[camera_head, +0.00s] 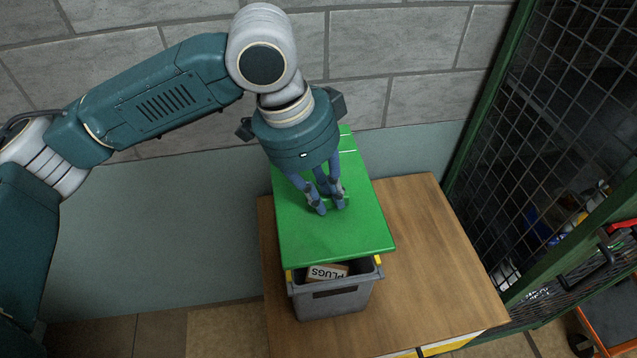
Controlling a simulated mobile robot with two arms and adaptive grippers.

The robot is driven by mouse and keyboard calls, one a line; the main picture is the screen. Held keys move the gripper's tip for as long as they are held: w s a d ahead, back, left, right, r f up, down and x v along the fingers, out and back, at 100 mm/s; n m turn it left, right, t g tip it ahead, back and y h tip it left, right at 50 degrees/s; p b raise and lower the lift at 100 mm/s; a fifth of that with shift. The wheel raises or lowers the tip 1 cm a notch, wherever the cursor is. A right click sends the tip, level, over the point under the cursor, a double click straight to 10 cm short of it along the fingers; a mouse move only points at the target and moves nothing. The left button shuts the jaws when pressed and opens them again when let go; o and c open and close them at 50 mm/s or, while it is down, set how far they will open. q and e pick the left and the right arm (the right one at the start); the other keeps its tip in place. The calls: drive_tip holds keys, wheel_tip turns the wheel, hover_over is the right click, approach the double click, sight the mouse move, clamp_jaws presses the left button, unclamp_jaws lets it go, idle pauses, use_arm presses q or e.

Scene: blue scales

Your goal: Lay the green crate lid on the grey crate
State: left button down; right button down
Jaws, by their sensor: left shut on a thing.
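The green crate lid (330,240) is a flat green board over the grey crate (335,304). The lid covers most of the crate, but the crate's near end shows open below its near edge. The lid looks shifted toward the wall relative to the crate; I cannot tell whether it touches the rim. My left gripper (328,205) comes down from above and is shut on the lid at its middle; the grip point is partly hidden by the fingers. My right gripper is not in view.
A box marked "PLUGS" (327,272) lies inside the crate's near end. The crate stands on a wooden table (430,265), which has free room on the right. A block wall (400,60) rises behind, and a green-framed mesh cage (560,150) stands at the right.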

sight(326, 220)
use_arm(q)
drive_tip(key=shift+d+f+b, duration=0.15)
drive_tip(key=shift+f+b, duration=0.5)
drive_tip(key=shift+f, duration=0.05)
drive_tip(key=f+b, duration=0.3)
drive_tip(key=shift+w+a, duration=0.1)
drive_tip(key=shift+a, duration=0.1)
drive_tip(key=shift+d+f, duration=0.1)
drive_tip(key=shift+f, duration=1.35)
drive_tip(key=shift+r+p, duration=0.1)
drive_tip(key=shift+p, duration=0.25)
drive_tip(key=shift+f+p, duration=0.35)
drive_tip(key=shift+f+p, duration=0.15)
drive_tip(key=shift+p, duration=0.3)
idle(0.5)
